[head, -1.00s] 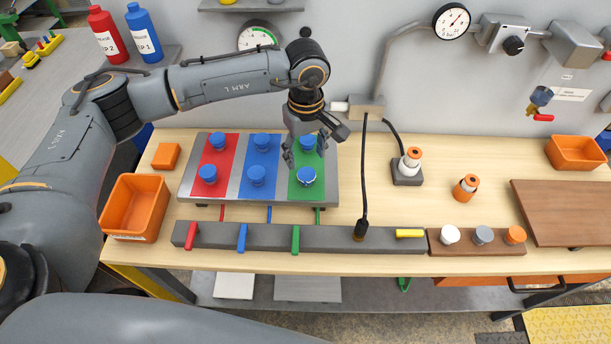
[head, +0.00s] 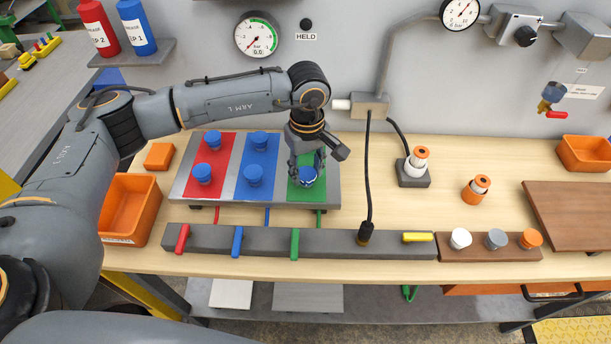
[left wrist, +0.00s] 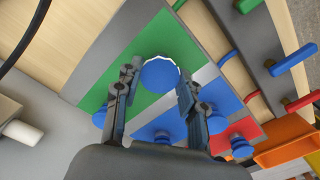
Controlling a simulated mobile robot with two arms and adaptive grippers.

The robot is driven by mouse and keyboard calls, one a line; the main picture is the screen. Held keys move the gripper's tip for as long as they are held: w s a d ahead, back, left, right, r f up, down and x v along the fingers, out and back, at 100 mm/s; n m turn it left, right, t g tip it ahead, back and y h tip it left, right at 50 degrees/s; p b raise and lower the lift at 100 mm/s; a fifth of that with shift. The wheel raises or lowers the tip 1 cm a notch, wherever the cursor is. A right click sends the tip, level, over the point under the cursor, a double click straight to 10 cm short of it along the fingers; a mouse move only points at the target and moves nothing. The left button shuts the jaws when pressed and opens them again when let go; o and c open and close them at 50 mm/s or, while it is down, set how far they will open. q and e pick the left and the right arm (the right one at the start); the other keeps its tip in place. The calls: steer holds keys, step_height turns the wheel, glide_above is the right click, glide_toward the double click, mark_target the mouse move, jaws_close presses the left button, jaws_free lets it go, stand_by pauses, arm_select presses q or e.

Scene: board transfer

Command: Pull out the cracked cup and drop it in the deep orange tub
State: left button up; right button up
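A blue cup with a jagged white rim (head: 308,175) stands on the front of the green strip (head: 302,192). It is the only cup where I see such a rim, and it also shows in the left wrist view (left wrist: 160,74). My left gripper (head: 306,170) is low over it. In the left wrist view its fingers (left wrist: 155,80) stand open on either side of the cup; firm contact cannot be made out. The back green cup is mostly hidden by the gripper in the head view. The deep orange tub (head: 130,207) stands at the bench's left end. My right gripper is out of view.
Other blue cups stand on the red (head: 203,173) and blue (head: 254,175) strips. A grey bar (head: 205,239) with coloured levers lies in front. A black cable (head: 368,165) hangs right of the gripper. Another orange tub (head: 585,153) is at far right.

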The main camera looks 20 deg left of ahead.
arm_select(q)
steer(key=c, duration=0.4)
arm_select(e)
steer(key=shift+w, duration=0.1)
arm_select(q)
steer(key=shift+c, duration=0.6)
steer(key=shift+r, duration=0.1)
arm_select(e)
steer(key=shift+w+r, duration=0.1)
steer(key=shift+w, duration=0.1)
arm_select(q)
steer(key=shift+r, duration=0.1)
steer(key=shift+w+r, duration=0.1)
steer(key=shift+r, duration=0.05)
steer(key=shift+r+p, duration=0.4)
steer(key=shift+r, duration=0.25)
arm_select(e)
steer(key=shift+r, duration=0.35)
arm_select(q)
steer(key=shift+r, duration=0.2)
